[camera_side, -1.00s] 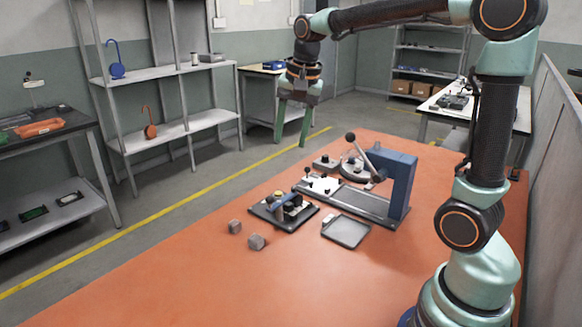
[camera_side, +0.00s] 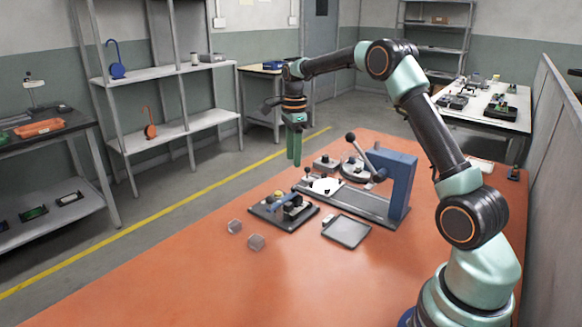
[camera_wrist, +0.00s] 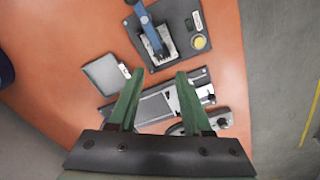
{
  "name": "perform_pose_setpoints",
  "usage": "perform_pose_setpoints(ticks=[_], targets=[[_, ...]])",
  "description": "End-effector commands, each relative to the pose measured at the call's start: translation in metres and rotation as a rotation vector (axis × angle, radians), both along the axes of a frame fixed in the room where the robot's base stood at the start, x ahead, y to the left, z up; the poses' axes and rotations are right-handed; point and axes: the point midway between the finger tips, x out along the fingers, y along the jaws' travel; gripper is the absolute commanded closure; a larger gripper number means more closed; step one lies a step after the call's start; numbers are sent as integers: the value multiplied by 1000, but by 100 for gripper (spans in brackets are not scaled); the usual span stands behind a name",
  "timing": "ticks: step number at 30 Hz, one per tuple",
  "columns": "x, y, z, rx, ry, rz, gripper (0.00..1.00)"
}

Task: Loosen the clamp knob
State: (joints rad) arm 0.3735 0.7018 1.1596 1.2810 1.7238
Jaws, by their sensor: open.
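My gripper (camera_side: 294,158) hangs with its green fingers pointing down, over the far left side of the orange table. It is open and empty; in the wrist view the two fingers (camera_wrist: 157,88) stand apart. A black plate fixture (camera_side: 262,213) with a blue handle (camera_side: 278,202) and a yellow part stands on the table; its blue handle (camera_wrist: 148,33) and round yellow part (camera_wrist: 199,42) show in the wrist view. A fixture with a blue column (camera_side: 400,182) and a ball-tipped lever (camera_side: 363,157) stands behind it. I cannot tell which part is the clamp knob.
A shallow grey tray (camera_side: 346,231) lies before the blue column fixture. The front of the table is clear. A partition (camera_side: 555,180) runs along the right.

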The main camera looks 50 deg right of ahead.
Motion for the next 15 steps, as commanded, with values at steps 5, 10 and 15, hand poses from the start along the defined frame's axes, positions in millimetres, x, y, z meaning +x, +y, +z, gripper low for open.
perform_pose_setpoints(ticks=[5,10,15], targets=[[-1,1,-37,1,4,2,51],[-1,1,-66,1,3,3,51],[0,1,-84,1,1,3,51]])
